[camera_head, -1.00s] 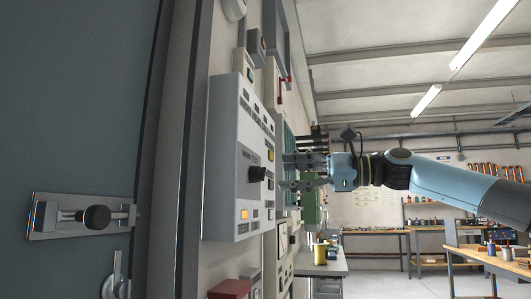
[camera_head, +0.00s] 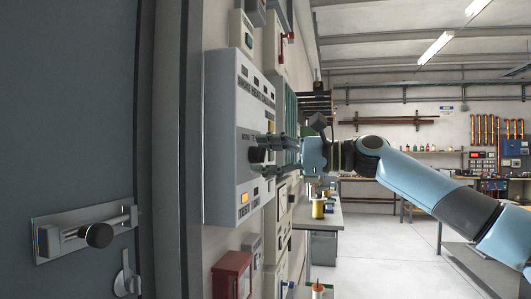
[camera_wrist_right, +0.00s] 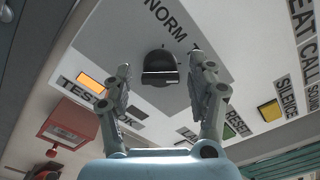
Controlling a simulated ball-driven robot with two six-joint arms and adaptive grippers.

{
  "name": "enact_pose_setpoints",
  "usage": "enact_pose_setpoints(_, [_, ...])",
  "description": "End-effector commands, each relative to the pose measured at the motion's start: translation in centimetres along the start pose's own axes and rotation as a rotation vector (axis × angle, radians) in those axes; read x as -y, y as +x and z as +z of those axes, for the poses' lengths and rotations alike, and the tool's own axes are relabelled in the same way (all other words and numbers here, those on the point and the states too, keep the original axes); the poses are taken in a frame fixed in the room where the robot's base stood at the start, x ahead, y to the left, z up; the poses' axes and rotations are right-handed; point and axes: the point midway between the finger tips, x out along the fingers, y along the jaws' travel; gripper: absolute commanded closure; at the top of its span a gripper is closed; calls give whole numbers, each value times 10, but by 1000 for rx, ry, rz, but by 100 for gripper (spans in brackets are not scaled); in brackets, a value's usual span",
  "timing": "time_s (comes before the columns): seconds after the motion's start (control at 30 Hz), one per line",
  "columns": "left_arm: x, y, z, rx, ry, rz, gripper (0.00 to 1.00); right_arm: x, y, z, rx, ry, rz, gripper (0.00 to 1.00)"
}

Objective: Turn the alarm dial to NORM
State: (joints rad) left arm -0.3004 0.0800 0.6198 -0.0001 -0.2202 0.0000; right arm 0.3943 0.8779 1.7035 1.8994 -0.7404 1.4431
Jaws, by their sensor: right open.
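The alarm dial is a black knob (camera_head: 257,155) on the front of a light grey panel box (camera_head: 222,125). In the right wrist view the knob (camera_wrist_right: 160,68) sits under the lettering NORM, with part of another label to its right. I cannot tell for sure which mark it points to. My right gripper (camera_head: 276,150) faces the panel at the knob's height. In the right wrist view its open fingers (camera_wrist_right: 160,64) stand on either side of the knob, with visible space on both sides and nothing held. Whether the tips reach around the knob is unclear. My left gripper is out of view.
A lit orange button (camera_wrist_right: 91,80) marked TEST and a yellow button (camera_wrist_right: 270,110) marked SILENCE are on the same panel. A red box (camera_head: 232,275) is below it. A grey door with a sliding latch (camera_head: 85,233) stands at left. The room behind my arm is open.

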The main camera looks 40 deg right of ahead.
Motion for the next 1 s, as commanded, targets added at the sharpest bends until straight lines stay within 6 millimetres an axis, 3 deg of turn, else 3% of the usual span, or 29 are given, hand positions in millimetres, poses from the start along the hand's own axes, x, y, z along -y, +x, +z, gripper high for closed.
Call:
enact_pose_setpoints(0.07, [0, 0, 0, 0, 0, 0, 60, 0, 0, 0, 0, 0, 0, 43])
enact_pose_setpoints(0.47, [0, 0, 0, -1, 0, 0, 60, 0, 0, 0, 0, 0, 0, 96])
enact_pose_setpoints(0.77, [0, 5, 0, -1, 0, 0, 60, -1, 0, 0, 1, -33, 0, 97])
enact_pose_setpoints(1.0, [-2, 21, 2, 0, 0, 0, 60, -2, 0, -1, 2, -163, 0, 97])
